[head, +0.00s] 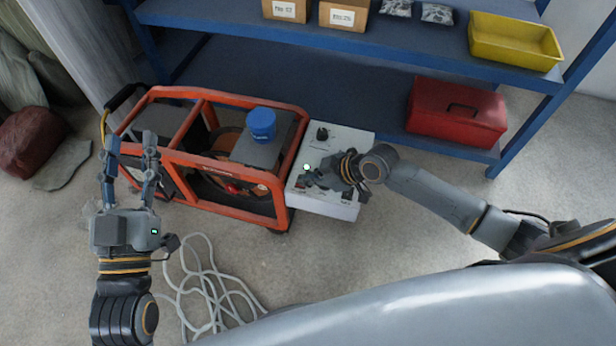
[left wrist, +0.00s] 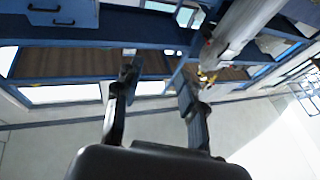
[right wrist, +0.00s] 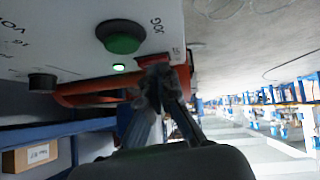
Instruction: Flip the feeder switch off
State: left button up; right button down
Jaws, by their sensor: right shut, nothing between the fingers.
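My right gripper (head: 322,178) is over this panel. In the right wrist view its fingers (right wrist: 160,75) are closed together, empty, close to the panel by a small red part (right wrist: 147,45). The fingers partly cover that part; I cannot tell if they touch it, or which control is the feeder switch. A green button (right wrist: 122,37) marked JOG is beside it.
The orange-framed machine (head: 232,199) carries a blue lidded container (head: 261,124). A pale cable (head: 207,283) lies coiled on the floor. A blue shelf (head: 300,72) behind holds a red toolbox (head: 456,112), a yellow bin (head: 514,41) and cardboard boxes (head: 343,14).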

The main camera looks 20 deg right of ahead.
jog(key=shift+r, duration=0.15)
notch_tip(320, 180, up, 2)
jog(key=p, duration=0.2)
jog(key=shift+s+r+p, duration=0.1)
jog(key=shift+p, duration=0.3)
pick_arm(q)
jog(key=s+a+f+g+y+p, duration=0.1)
jog(key=s+a+f+g+y, duration=0.15)
jog(key=f+g, duration=0.5)
jog(key=s+a+f+g+y+p, duration=0.1)
jog(key=s+f+g, duration=0.35)
jog(key=f, duration=0.55)
pick_arm(e)
jog(key=shift+s+a+r, duration=0.1)
jog(key=shift+a+r, duration=0.05)
jog(key=shift+r, duration=0.7)
pick_arm(q)
jog(key=s+a+f+g+y+p, duration=0.1)
jog(key=s+a+f+g+p, duration=0.1)
jog(key=s+g, duration=0.3)
jog(key=shift+s+a+f+n+g+y+p, duration=0.45)
jog(key=shift+s+f, duration=0.4)
jog(key=shift+s, duration=1.35)
pick_arm(e)
jog(key=v, duration=1)
jog(key=shift+f, duration=0.1)
